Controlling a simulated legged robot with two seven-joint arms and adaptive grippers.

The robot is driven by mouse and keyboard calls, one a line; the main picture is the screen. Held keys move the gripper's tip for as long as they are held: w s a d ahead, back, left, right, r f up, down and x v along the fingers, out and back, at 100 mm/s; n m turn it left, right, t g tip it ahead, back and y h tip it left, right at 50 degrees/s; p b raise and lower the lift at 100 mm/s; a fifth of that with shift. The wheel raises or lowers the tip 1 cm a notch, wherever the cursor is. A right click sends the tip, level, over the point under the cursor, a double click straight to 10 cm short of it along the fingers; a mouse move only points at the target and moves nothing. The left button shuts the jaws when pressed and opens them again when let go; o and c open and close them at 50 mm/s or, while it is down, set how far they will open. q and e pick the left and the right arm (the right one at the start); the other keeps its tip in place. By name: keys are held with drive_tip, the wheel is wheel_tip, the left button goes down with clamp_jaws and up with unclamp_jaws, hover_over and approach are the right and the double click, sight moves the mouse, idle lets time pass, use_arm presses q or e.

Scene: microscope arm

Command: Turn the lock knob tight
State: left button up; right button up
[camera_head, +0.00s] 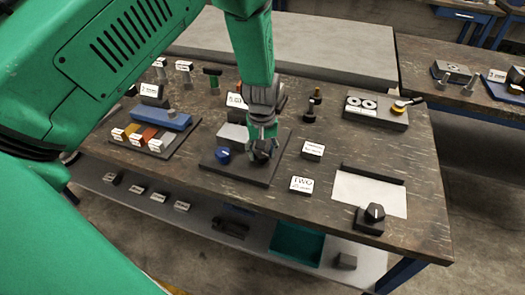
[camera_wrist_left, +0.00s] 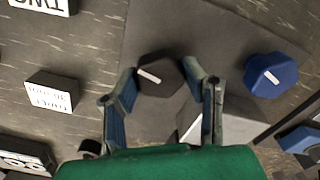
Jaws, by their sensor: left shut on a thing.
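A black six-sided knob (camera_head: 262,156) with a white mark sits on a dark base plate (camera_head: 232,172) on the workbench. In the left wrist view the black knob (camera_wrist_left: 160,76) lies between my fingertips. My left gripper (camera_head: 262,143) comes down from above and is shut on this knob; its fingers (camera_wrist_left: 160,84) touch opposite sides of it. A blue knob (camera_head: 223,155) with a white mark stands on the same plate to the left, and it also shows in the left wrist view (camera_wrist_left: 271,76). My right gripper is not in view.
A grey block (camera_head: 232,131) stands behind the knobs. Label blocks (camera_head: 301,185) lie to the right. Another black knob on a block (camera_head: 374,213) is at the front right, by a white sheet (camera_head: 370,192). A blue tool and coloured blocks (camera_head: 160,118) are at left.

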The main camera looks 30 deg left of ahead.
use_arm(q)
drive_tip(key=m+p, duration=0.1)
drive_tip(key=m, duration=0.2)
drive_tip(key=shift+r, duration=0.1)
drive_tip(key=m+p, duration=0.1)
drive_tip(key=m, duration=0.2)
drive_tip(key=shift+w+m, duration=0.1)
drive_tip(key=shift+m, duration=0.3)
drive_tip(key=m+p, duration=0.1)
drive_tip(key=m, duration=0.3)
drive_tip(key=shift+m+p, duration=0.5)
drive_tip(key=shift+m, duration=1.6)
drive_tip(key=o, duration=1.2)
drive_tip(key=shift+c, duration=0.2)
